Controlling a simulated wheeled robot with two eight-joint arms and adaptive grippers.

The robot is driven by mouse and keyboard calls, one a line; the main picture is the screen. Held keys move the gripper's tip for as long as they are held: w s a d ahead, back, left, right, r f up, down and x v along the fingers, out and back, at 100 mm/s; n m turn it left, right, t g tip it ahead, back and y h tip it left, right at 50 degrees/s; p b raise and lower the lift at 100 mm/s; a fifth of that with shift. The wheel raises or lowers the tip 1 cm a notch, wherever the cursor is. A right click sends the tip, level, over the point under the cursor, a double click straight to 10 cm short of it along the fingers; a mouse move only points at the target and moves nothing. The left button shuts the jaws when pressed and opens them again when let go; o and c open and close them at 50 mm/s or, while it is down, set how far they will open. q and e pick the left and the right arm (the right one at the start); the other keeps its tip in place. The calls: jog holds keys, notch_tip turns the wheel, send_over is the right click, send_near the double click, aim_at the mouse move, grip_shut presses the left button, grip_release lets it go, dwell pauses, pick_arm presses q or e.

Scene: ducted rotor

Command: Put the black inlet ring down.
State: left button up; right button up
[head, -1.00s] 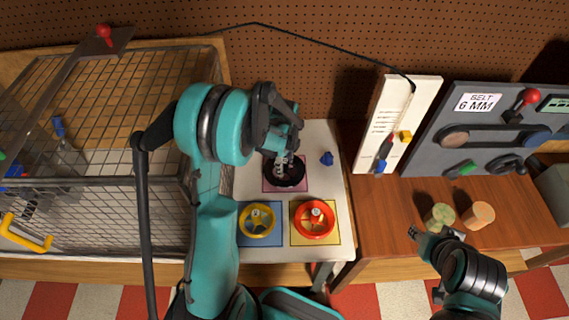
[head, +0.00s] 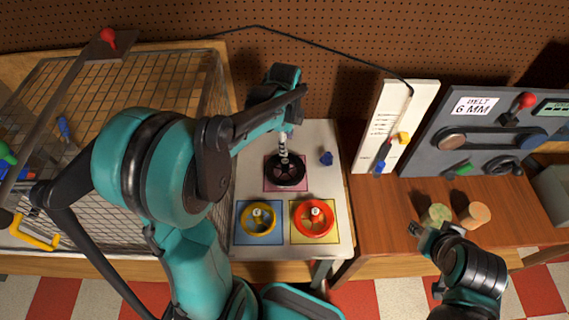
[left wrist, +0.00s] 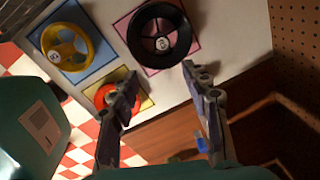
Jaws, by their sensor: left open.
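The black inlet ring (head: 285,175) lies flat on the pink square of the white board, in the head view. It also shows whole in the left wrist view (left wrist: 160,43), with nothing gripping it. My left gripper (head: 284,148) is above the ring in the head view. In the left wrist view its two fingers (left wrist: 160,82) are spread apart and empty, with the ring beyond them. My right gripper (head: 420,232) is at the lower right by a green cylinder; its jaw state is unclear.
A yellow ring (head: 257,219) on a blue square and a red ring (head: 313,218) on a yellow square lie in front. A blue piece (head: 326,158) sits on the board's right. A wire cage (head: 90,100) stands left. A tan cylinder (head: 474,215) stands on the wooden table.

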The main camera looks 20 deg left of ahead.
pick_arm(q)
jog(key=s+d+r+n+t, duration=0.3)
jog(key=s+n, duration=0.4)
jog(key=n, duration=0.1)
jog(key=s+d+r+n+t, duration=0.3)
jog(key=s+n, duration=0.5)
jog(key=shift+s, duration=0.15)
jog(key=shift+d, duration=0.1)
